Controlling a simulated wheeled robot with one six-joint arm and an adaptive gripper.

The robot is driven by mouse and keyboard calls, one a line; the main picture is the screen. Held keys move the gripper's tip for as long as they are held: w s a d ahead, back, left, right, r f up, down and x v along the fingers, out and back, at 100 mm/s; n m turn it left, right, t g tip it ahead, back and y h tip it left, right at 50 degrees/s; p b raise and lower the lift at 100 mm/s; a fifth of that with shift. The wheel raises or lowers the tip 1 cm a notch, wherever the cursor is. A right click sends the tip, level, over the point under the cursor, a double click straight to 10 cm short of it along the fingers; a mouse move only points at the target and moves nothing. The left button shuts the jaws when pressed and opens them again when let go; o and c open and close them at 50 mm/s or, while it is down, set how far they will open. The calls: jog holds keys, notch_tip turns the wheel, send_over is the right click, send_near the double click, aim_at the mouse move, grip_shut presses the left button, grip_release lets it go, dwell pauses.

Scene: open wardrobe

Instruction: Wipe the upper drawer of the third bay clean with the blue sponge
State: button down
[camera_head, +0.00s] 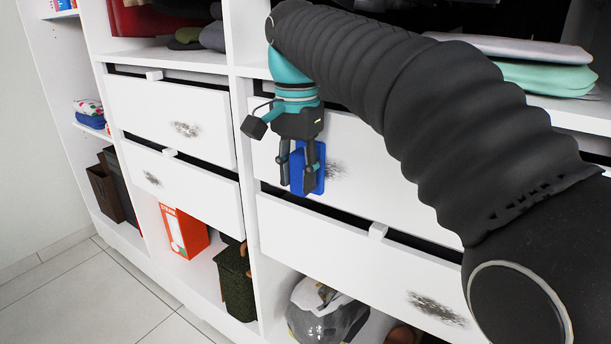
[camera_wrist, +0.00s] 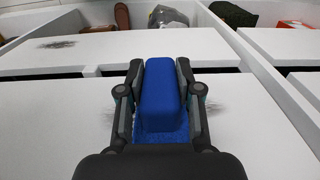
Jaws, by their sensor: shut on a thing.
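My gripper (camera_head: 301,180) is shut on the blue sponge (camera_head: 320,168) and holds it in front of the white upper drawer (camera_head: 385,185) of the third bay. A grey smudge (camera_head: 336,169) shows on this drawer front just right of the sponge. In the wrist view the sponge (camera_wrist: 161,85) sits between the two fingers (camera_wrist: 160,95), and traces of the smudge (camera_wrist: 207,108) show beside the gripper. The sponge hides part of the drawer front. I cannot tell whether the sponge touches it.
The lower drawer (camera_head: 330,240) below has its own dark smudge (camera_head: 436,308). The second bay's upper drawer (camera_head: 165,110) and lower drawer (camera_head: 185,188) are also smudged. An orange box (camera_head: 184,232), a dark green basket (camera_head: 236,283) and a grey bag (camera_head: 322,312) stand below. Floor is clear at left.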

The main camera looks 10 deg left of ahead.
jog(key=shift+w+a, duration=1.75)
jog(key=shift+a, duration=2.35)
jog(key=shift+s+d+b, duration=0.35)
jog(key=shift+s+d, duration=0.25)
jog(key=shift+d, duration=0.75)
jog(key=shift+s+d+b, duration=0.35)
jog(key=shift+s+d, duration=0.25)
jog(key=shift+d, duration=0.75)
jog(key=shift+s+d+b, duration=0.35)
jog(key=shift+s+d, duration=0.25)
jog(key=shift+d, duration=0.75)
jog(key=shift+s+d+b, duration=0.1)
jog(key=shift+s+d, duration=0.45)
jog(key=shift+d, duration=0.85)
jog(key=shift+s+d+b, duration=0.15)
jog(key=shift+s+d, duration=0.45)
jog(key=shift+d, duration=0.85)
jog(key=shift+s+d+b, duration=0.1)
jog(key=shift+s+d, duration=0.45)
jog(key=shift+d, duration=0.85)
jog(key=s+a, duration=0.2)
jog(key=s, duration=0.4)
jog(key=shift+s+a, duration=0.25)
jog(key=shift+a, duration=0.1)
